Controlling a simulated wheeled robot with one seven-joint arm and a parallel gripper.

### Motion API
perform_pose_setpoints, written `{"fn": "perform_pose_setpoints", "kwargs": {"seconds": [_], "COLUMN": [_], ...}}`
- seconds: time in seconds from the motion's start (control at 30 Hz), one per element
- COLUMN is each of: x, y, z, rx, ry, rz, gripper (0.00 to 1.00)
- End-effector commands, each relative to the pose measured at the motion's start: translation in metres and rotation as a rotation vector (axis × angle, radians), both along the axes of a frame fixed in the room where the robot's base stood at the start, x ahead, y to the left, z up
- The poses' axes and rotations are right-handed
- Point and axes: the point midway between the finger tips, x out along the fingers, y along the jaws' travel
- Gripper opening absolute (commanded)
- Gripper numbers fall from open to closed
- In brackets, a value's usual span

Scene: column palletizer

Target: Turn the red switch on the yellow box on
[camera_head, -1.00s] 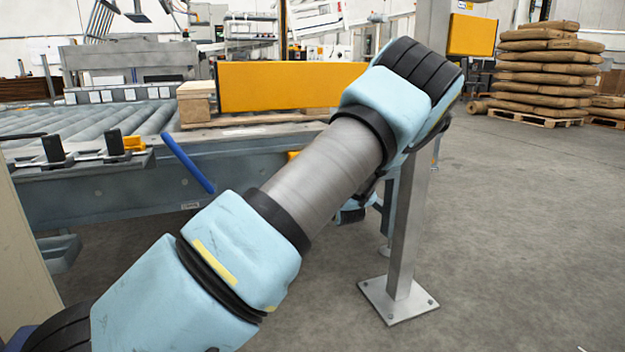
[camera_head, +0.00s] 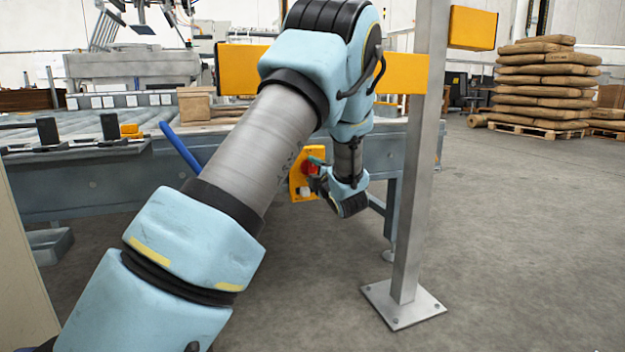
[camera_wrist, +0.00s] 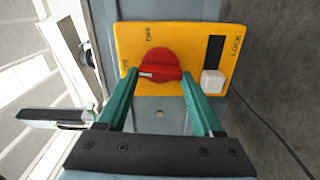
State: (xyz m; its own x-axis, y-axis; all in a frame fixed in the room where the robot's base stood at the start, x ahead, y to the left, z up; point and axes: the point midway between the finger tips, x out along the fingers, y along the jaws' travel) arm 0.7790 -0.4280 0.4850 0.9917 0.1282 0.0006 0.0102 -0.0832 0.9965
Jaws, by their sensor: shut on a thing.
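The yellow box (camera_wrist: 190,42) is fixed to the machine side and fills the upper middle of the wrist view. Its round red switch (camera_wrist: 158,58) has a raised handle with a white mark at its left end. A label above the switch reads OFF; the label to its left is hard to read. My gripper (camera_wrist: 159,75) has its green fingers shut on the red switch's handle, one at each end. In the head view the yellow box (camera_head: 297,186) is partly behind my wrist, with the red switch (camera_head: 309,168) at my fingertips.
A white square block (camera_wrist: 212,82) and a dark slot sit on the box right of the switch. A steel post (camera_head: 413,180) stands right of my arm. The roller conveyor (camera_head: 85,135) is at left, with a blue bar (camera_head: 180,148).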

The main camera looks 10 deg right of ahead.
Motion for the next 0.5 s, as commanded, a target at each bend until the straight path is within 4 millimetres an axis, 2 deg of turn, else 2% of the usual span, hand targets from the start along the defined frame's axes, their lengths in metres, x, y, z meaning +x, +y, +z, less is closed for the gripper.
{"fn": "perform_pose_setpoints", "kwargs": {"seconds": [0.5], "x": [-0.0005], "y": [-0.0007], "z": [-0.0011], "rx": [-0.1], "ry": [-0.012], "rz": [-0.001], "gripper": [0.12]}}
